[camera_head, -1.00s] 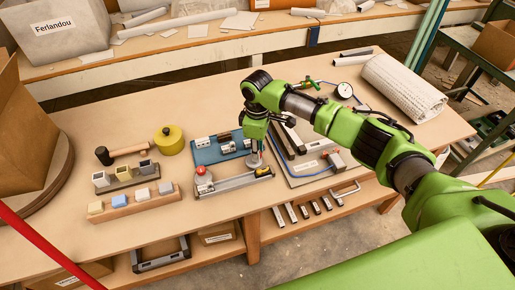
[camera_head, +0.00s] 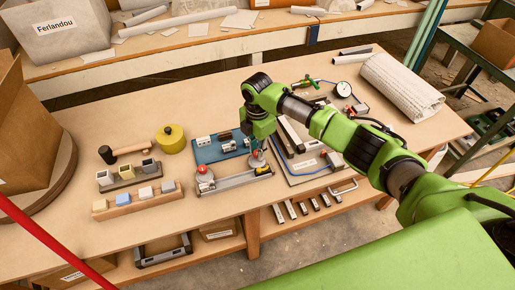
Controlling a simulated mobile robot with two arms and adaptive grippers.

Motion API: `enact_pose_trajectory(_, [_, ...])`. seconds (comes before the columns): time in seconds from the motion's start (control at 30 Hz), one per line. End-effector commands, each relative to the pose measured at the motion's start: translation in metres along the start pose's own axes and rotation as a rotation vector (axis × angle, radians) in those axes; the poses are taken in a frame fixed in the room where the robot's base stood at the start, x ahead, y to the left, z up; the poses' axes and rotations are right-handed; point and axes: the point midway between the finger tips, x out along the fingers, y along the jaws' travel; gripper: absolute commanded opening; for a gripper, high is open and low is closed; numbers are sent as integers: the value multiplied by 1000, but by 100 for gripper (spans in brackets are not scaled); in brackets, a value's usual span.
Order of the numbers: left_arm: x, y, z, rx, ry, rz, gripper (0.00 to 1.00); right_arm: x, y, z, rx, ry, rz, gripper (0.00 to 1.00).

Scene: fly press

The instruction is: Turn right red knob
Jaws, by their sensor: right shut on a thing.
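A long, low metal fixture (camera_head: 232,182) lies near the front edge of the wooden table. A red knob (camera_head: 202,169) stands on a round grey base at its left end. A second round grey base (camera_head: 257,159) is at its right end, right under my right gripper (camera_head: 259,150). My right gripper points down and is shut on the right knob, which its fingers mostly hide. A small yellow and black part (camera_head: 262,170) sits beside it. My left gripper is not in view.
A blue plate with blocks (camera_head: 220,147) lies behind the fixture. A board with metal bars and a blue hose (camera_head: 310,165) is to the right. Wooden block holders (camera_head: 138,203), a mallet (camera_head: 128,150) and a yellow round container (camera_head: 171,139) stand left.

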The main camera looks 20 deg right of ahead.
Motion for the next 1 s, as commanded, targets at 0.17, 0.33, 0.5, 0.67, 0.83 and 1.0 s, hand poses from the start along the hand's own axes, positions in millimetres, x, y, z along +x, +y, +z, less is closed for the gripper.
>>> enact_pose_trajectory(0.17, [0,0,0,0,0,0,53,0,0,-2,-155,3,1,0])
enact_pose_trajectory(0.33, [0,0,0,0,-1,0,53,0,0,-2,-276,3,1,0])
enact_pose_trajectory(0.5, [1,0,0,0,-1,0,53,0,0,-2,-364,3,1,0])
enact_pose_trajectory(0.67, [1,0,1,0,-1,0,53,0,0,-2,-414,4,1,0])
enact_pose_trajectory(0.83, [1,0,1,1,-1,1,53,0,0,-2,-439,4,0,0])
enact_pose_trajectory(1.0, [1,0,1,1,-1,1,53,0,0,-2,-445,4,0,0])
